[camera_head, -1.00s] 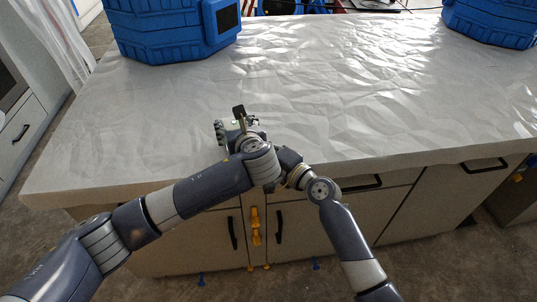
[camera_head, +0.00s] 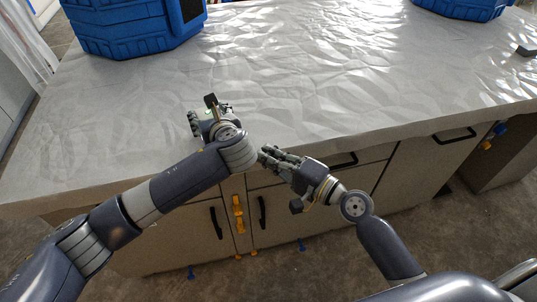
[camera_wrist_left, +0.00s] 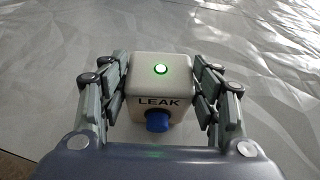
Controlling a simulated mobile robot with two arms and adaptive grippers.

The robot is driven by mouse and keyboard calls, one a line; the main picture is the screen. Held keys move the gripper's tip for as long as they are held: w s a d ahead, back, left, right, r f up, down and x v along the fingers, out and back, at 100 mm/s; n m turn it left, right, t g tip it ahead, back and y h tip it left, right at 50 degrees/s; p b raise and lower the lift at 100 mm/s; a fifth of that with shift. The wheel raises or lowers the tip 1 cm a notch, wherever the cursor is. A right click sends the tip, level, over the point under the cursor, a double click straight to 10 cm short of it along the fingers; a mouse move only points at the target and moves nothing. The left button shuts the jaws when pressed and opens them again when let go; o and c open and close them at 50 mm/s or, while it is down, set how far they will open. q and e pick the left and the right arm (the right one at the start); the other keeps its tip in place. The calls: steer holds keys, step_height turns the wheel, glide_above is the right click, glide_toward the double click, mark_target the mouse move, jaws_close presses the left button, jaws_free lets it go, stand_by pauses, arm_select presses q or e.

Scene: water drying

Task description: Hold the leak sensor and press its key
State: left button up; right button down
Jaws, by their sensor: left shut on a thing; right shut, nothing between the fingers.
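The leak sensor (camera_wrist_left: 143,88) is a small beige box with rounded edges, marked LEAK, in the left wrist view. A blue key (camera_wrist_left: 158,121) sticks out of the face toward the wrist. My left gripper (camera_wrist_left: 161,75) is shut on the sensor, one finger on each side. In the head view my left gripper (camera_head: 210,117) is over the near part of the table, and its own wrist hides the sensor. My right gripper (camera_head: 268,154) is shut and empty, at the table's front edge, right of the left wrist and apart from it.
The table (camera_head: 330,70) has a wrinkled white cover, and its middle is clear. Blue cases stand at the far left (camera_head: 125,30) and far right (camera_head: 455,8). A small dark object (camera_head: 526,50) lies at the right. Cabinet doors and drawers are below the front edge.

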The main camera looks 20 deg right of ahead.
arm_select(q)
steer(key=shift+a+f, duration=0.2)
steer(key=o, duration=1.1)
steer(key=shift+c, duration=0.2)
steer(key=shift+o, duration=1.2)
steer(key=shift+w, duration=0.15)
steer(key=shift+r, duration=0.1)
